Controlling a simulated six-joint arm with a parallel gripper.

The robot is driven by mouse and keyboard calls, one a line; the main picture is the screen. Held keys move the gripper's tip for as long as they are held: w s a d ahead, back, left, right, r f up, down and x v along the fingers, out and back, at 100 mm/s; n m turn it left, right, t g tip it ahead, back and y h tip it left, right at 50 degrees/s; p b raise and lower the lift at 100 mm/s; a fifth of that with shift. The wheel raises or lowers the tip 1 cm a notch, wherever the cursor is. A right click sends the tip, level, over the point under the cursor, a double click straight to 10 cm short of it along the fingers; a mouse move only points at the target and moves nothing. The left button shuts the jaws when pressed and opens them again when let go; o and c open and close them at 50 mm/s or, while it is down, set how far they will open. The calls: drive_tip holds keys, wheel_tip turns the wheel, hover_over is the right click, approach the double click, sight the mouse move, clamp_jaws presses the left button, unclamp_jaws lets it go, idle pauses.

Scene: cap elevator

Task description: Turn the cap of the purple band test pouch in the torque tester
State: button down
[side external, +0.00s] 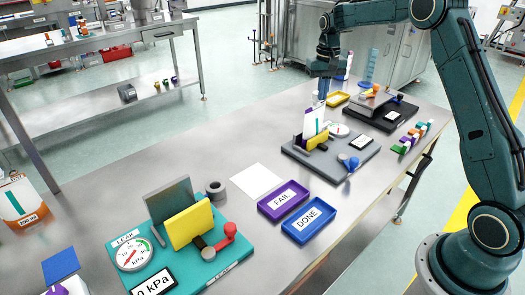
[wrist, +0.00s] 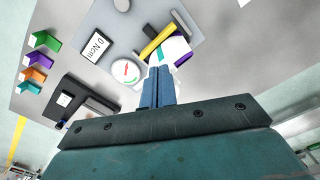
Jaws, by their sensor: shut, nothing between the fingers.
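The torque tester (side external: 345,168) is a grey plate with a yellow clamp block (side external: 318,138), a dial, a display and a blue knob. The white pouch (side external: 313,121) with a teal stripe stands upright at the clamp. In the wrist view the pouch (wrist: 178,47) shows a purple band beside the yellow bar. Its cap is hidden behind my fingers. My gripper (side external: 321,97) points down right over the pouch top. In the wrist view its blue fingers (wrist: 158,70) are together with nothing between them. Whether the tips touch the cap I cannot tell.
The tester display (wrist: 97,45) reads 0 Ncm. A purple FAIL tray (side external: 284,201) and a blue DONE tray (side external: 308,221) lie nearer on the table. A teal leak tester (side external: 215,262) stands front left.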

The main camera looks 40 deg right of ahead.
drive_tip(key=shift+w+d, duration=0.25)
drive_tip(key=shift+w, duration=0.3)
idle(1.3)
drive_tip(key=shift+a, duration=0.2)
idle(0.7)
drive_tip(key=shift+s+a, duration=0.2)
drive_tip(key=shift+s, duration=0.05)
idle(0.5)
drive_tip(key=shift+r, duration=0.15)
wheel_tip(320, 180, up, 6)
drive_tip(key=shift+f, duration=0.1)
idle(0.5)
drive_tip(key=shift+s+d+r, duration=0.15)
drive_tip(key=shift+s+r, duration=0.15)
drive_tip(key=shift+r, duration=0.2)
